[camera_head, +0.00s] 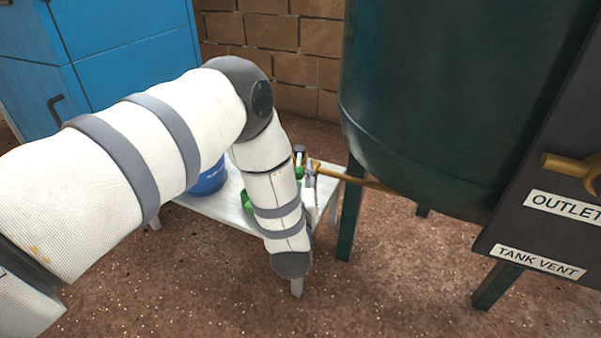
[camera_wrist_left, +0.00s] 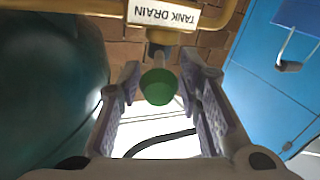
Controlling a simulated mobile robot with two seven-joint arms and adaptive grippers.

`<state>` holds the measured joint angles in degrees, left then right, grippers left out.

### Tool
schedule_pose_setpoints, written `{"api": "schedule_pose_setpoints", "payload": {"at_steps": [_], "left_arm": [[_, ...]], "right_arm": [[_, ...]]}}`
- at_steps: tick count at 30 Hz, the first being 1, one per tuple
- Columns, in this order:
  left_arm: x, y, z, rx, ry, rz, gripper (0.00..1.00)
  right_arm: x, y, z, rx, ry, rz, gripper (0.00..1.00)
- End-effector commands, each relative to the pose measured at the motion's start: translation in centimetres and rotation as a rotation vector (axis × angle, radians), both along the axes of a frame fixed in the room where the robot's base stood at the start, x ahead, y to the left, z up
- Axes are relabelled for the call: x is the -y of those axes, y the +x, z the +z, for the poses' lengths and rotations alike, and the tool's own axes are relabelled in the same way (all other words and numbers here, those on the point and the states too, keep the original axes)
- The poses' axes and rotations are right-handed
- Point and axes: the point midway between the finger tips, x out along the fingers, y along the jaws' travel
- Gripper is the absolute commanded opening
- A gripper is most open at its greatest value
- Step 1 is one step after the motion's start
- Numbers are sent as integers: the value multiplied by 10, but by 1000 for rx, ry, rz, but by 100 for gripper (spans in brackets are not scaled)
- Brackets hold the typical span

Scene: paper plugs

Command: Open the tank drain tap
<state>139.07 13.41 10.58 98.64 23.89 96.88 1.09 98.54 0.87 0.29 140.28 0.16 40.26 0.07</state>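The tank drain tap has a round green handle (camera_wrist_left: 158,87) below a brass pipe. A white label reading "TANK DRAIN" (camera_wrist_left: 165,13) shows upside down on that pipe in the left wrist view. My left gripper (camera_wrist_left: 160,90) is open, with one finger on each side of the green handle and gaps visible between. In the head view the brass drain pipe (camera_head: 355,180) runs from under the dark green tank (camera_head: 430,110) to above a low white table. My left arm hides most of the gripper there. My right gripper is not in view.
The low white table (camera_head: 225,207) holds a blue container (camera_head: 209,180) and a green object (camera_head: 247,201). A dark panel labelled "OUTLET" and "TANK VENT" (camera_head: 538,262) stands at the right. A blue cabinet (camera_head: 120,45) and a brick wall (camera_head: 275,40) are behind.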

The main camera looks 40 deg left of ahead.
Motion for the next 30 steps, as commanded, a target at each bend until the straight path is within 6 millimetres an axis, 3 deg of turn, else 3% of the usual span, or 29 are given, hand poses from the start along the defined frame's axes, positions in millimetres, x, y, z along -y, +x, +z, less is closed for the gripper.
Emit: {"api": "schedule_pose_setpoints", "payload": {"at_steps": [4,12,16,17,30], "left_arm": [[-9,12,-1,1,1,0,32],[-10,14,1,0,0,0,32],[-10,14,1,0,0,0,3],[-10,14,1,0,0,0,0],[-9,15,-1,-4,-3,3,0]], "right_arm": [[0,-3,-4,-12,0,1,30],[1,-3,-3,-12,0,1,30],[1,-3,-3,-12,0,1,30],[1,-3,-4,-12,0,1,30],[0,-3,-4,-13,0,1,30]]}}
